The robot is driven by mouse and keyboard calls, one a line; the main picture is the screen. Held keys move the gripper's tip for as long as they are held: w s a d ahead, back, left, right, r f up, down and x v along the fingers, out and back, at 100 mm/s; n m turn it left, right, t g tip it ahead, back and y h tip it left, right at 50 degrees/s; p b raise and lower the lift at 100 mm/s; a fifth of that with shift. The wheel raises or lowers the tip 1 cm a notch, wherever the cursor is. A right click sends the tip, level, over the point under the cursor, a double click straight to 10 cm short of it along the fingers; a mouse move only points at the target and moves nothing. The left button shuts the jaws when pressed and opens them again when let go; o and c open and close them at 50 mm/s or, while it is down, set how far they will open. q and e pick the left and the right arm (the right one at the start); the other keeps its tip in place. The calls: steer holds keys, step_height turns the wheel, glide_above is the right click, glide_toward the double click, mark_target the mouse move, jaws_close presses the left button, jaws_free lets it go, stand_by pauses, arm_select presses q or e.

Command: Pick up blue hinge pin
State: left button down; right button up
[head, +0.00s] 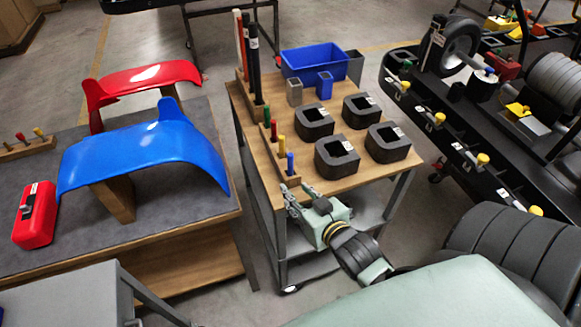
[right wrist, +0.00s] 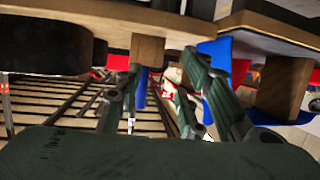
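The blue hinge pin (head: 290,163) stands upright at the near end of a wooden rack (head: 284,179) on the wood-topped cart. My right gripper (head: 295,190) is at the cart's near left corner, just in front of the pin, with its fingers pointing toward it. In the right wrist view, which looks upside down, the fingers (right wrist: 155,95) are spread. The blue pin (right wrist: 141,88) shows between them, beyond the tips, apparently untouched. My left gripper is not in view.
Yellow (head: 281,144), red (head: 274,130) and green (head: 267,114) pins stand behind in the same rack. Dark square-holed blocks (head: 337,157) fill the right of the cart top (head: 262,170). A blue bin (head: 313,62) is at the back. A bench with a blue fender (head: 145,150) stands left.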

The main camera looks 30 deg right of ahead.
mark_target(292, 161)
steer(key=d+r+t, duration=0.1)
steer(key=r, duration=0.1)
steer(key=w+d+r+t, duration=0.1)
steer(key=r+t, duration=0.1)
steer(key=shift+d+t, duration=0.3)
steer(key=shift+d, duration=0.1)
steer(key=w+p, duration=0.2)
steer(key=w, duration=0.4)
steer(key=shift+w+d, duration=0.1)
steer(key=shift+w, duration=0.15)
steer(key=shift+w+f, duration=0.1)
steer(key=shift+w, duration=0.5)
steer(key=shift+c, duration=0.5)
jaws_close()
